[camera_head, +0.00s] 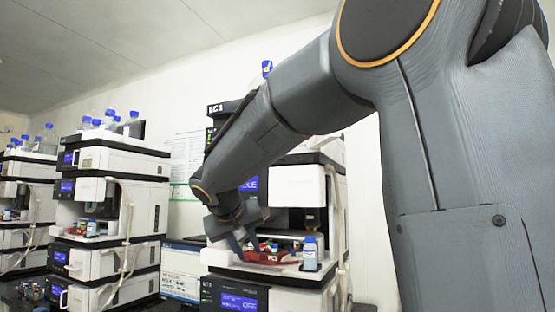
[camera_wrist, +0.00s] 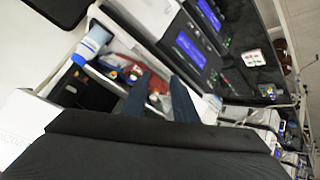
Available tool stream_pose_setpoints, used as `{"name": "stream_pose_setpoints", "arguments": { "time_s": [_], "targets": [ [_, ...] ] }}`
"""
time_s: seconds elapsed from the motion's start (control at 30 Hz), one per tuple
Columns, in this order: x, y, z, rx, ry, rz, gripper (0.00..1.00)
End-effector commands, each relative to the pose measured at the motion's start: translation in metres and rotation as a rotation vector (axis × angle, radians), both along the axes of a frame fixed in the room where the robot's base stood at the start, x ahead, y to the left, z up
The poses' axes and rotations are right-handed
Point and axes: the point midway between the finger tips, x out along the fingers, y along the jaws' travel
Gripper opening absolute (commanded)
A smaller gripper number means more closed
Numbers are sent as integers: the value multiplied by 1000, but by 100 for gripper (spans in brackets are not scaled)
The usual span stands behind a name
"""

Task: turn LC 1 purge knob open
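The LC 1 stack (camera_head: 296,187) stands right of centre in the head view, partly hidden behind my arm. Its open bay holds a red tray (camera_head: 268,257) with small coloured caps and a blue-capped bottle (camera_head: 310,260). My gripper (camera_head: 243,242) is at the left front of this bay, near the red tray. In the wrist view the two dark blue fingers of my gripper (camera_wrist: 161,76) stand apart, with the red tray (camera_wrist: 160,84) seen beyond the gap. Nothing shows held between them. I cannot make out the purge knob in either view.
The lower unit's screen (camera_head: 239,302) reads OFF. Two more stacks (camera_head: 110,200) (camera_head: 25,200) stand to the left, with blue-capped bottles on top. Thin tubes (camera_head: 338,225) hang down the stack's right side. The wrist view also shows blue screens (camera_wrist: 190,48) close to the fingers.

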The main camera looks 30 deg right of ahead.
Motion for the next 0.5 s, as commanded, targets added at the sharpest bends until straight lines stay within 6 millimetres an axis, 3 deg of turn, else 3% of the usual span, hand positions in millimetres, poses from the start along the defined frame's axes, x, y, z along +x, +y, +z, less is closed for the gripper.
{"name": "stream_pose_setpoints", "arguments": {
  "time_s": [0.03, 0.1, 0.2, 0.33, 0.4, 0.5],
  "targets": [
    [18, -8, 48, -40, -119, -47, 26],
    [26, -20, 120, -90, -282, -122, 26],
    [21, -33, 207, -133, -489, -216, 26],
    [3, -43, 282, -162, -682, -300, 26],
    [-6, -46, 307, -168, -750, -330, 26],
    [-12, -50, 326, -174, -801, -352, 26]
  ]
}}
